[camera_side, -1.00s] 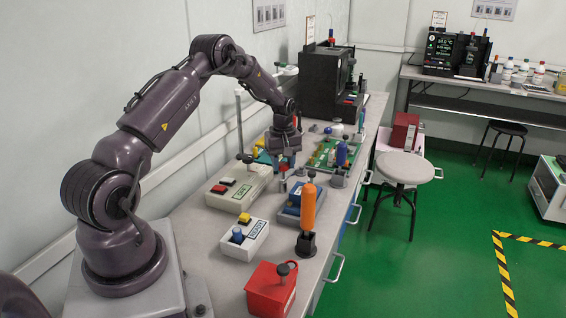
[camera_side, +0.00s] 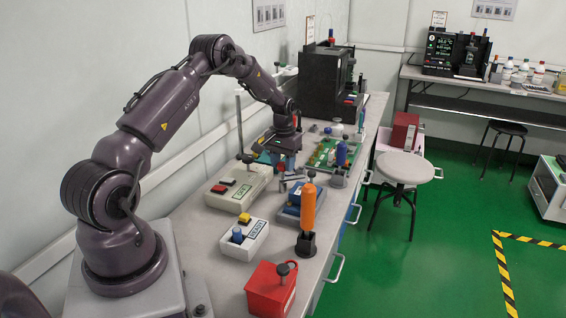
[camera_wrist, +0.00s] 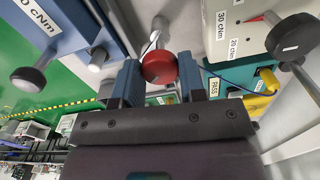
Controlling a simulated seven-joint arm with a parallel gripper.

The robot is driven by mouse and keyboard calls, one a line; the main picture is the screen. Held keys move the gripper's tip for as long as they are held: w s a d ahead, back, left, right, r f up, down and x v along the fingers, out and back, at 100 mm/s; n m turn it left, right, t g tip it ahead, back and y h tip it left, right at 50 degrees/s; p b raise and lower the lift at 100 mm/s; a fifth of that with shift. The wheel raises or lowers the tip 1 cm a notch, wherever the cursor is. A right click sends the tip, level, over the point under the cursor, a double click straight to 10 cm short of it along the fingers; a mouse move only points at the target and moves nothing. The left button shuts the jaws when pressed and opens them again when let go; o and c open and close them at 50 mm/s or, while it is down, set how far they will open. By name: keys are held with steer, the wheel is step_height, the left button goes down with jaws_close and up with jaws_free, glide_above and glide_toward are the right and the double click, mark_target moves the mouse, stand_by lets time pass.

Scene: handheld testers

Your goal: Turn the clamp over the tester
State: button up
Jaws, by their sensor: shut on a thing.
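My gripper (camera_side: 286,162) is low over the bench. In the wrist view its two blue jaws (camera_wrist: 160,76) are on either side of a round red knob (camera_wrist: 158,67) and shut on it. A metal stem rises from the knob to a pale round part behind it. In the side view a small red spot below the jaws (camera_side: 282,169) looks like this knob, with a grey metal bar (camera_side: 292,181) beside it. A blue tester (camera_side: 298,208) stands just in front. Whether the clamp bar lies over a tester is hard to tell.
A beige tester (camera_side: 238,187) with a red button stands left of the blue one. An orange screwdriver (camera_side: 307,208) stands upright in a black holder. A white box (camera_side: 243,238) and a red box (camera_side: 270,288) are nearer. A green board (camera_side: 322,153) lies right of my gripper.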

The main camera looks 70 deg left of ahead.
mark_target(283, 164)
steer(key=m, duration=0.3)
steer(key=shift+m, duration=2.2)
steer(key=o, duration=0.9)
steer(key=shift+r, duration=0.15)
step_height(283, 164, up, 13)
steer(key=shift+f, duration=0.15)
